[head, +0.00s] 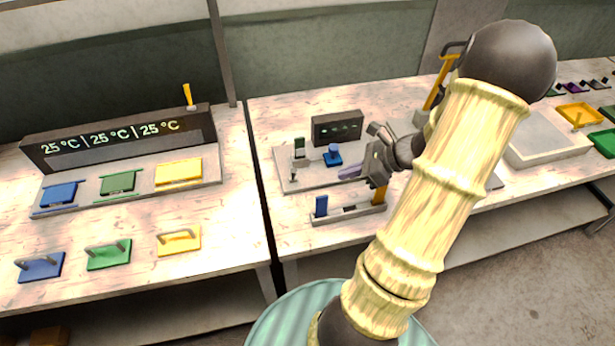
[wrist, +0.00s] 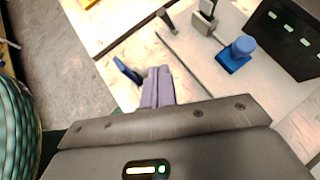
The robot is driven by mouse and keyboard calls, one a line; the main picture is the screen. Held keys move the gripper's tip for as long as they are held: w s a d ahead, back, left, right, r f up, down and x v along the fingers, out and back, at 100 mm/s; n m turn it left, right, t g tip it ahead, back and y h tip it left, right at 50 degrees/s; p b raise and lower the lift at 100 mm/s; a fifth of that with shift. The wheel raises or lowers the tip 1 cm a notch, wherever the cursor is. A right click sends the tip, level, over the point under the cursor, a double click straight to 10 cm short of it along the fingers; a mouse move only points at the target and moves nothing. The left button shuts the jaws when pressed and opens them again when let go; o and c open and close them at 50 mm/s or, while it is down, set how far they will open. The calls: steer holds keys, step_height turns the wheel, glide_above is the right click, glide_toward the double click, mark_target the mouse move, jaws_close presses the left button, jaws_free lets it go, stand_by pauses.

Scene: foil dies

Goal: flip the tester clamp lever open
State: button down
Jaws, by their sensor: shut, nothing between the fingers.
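The tester is a pale plate (head: 310,180) on the right-hand bench, with a dark readout box (head: 337,128) at its back. It carries a blue knob on a square base (head: 332,155), a green-and-grey block (head: 299,148) and a small upright grey post (head: 293,169). I cannot tell for sure which part is the clamp lever. My gripper (head: 350,172) is over the plate's right part, its lilac fingers shut and empty. In the wrist view the shut fingers (wrist: 157,88) are apart from the blue knob (wrist: 238,52) and the grey post (wrist: 166,20).
A low rack (head: 348,214) with a blue and an orange upright stands in front of the tester. The left bench holds a temperature display (head: 120,140) and several coloured plates. A grey tray (head: 540,140) lies to the right. My arm hides some of the bench.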

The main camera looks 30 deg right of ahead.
mark_target(293, 175)
steer(key=shift+d+m+t, duration=0.3)
steer(key=shift+d+m, duration=0.2)
steer(key=shift+d, duration=0.15)
steer(key=x, duration=1)
steer(key=shift+a, duration=0.1)
steer(key=shift+w+a+r+p, duration=0.2)
steer(key=shift+w+a+p, duration=0.1)
steer(key=shift+w+a, duration=0.15)
steer(key=shift+w+a+r+p, duration=0.15)
steer(key=shift+w+a+p, duration=0.2)
steer(key=shift+w, duration=0.15)
steer(key=shift+w+a, duration=0.4)
steer(key=shift+w, duration=0.1)
steer(key=shift+r+p, duration=0.2)
steer(key=shift+p, duration=0.45)
